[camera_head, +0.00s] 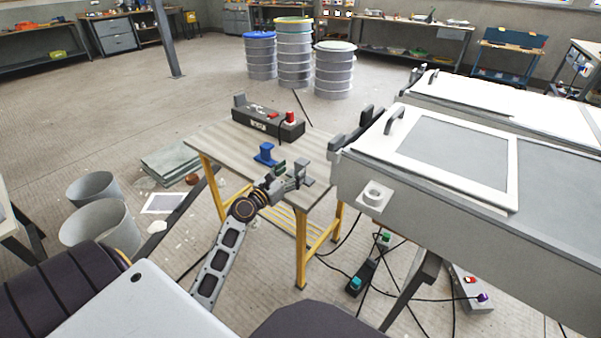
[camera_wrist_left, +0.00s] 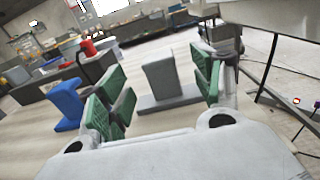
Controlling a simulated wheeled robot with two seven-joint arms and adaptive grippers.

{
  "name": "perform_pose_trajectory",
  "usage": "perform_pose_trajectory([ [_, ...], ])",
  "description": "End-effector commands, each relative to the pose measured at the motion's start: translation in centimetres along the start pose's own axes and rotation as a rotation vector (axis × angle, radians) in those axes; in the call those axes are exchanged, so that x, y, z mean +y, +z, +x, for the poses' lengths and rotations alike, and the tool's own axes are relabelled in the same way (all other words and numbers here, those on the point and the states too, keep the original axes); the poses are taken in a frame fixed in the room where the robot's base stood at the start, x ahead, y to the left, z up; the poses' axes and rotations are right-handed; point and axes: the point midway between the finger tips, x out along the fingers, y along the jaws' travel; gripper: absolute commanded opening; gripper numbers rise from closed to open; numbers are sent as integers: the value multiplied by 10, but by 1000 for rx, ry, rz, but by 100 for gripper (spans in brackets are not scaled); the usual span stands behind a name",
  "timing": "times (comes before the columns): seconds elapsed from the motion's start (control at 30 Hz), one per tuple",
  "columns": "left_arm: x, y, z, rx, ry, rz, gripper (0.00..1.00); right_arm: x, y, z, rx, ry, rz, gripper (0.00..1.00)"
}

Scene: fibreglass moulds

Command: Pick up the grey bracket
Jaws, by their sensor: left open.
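The grey bracket (camera_head: 304,172) stands upright on its flat base near the right front of the small wooden table (camera_head: 213,138). In the left wrist view the grey bracket (camera_wrist_left: 162,80) shows between and beyond the green-padded fingers. My left gripper (camera_head: 286,177) is open and empty, just left of the bracket in the head view. The same gripper (camera_wrist_left: 158,92) has its two fingers spread wide in the wrist view. I cannot tell whether a finger touches the bracket. My right gripper does not show.
A blue bracket (camera_head: 265,154) stands on the table beside my gripper and left of the left finger in the wrist view (camera_wrist_left: 67,104). A dark device with a red part (camera_head: 268,122) lies at the table's back. A large grey machine (camera_head: 430,193) stands close on the right.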

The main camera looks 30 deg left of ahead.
Motion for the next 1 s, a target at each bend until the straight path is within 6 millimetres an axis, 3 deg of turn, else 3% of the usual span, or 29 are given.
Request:
perform_pose_trajectory([
  [0.67,0,0,11,0,-1,1,66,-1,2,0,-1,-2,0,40],
  [1.0,2,-2,36,-2,0,0,66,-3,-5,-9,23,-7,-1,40],
])
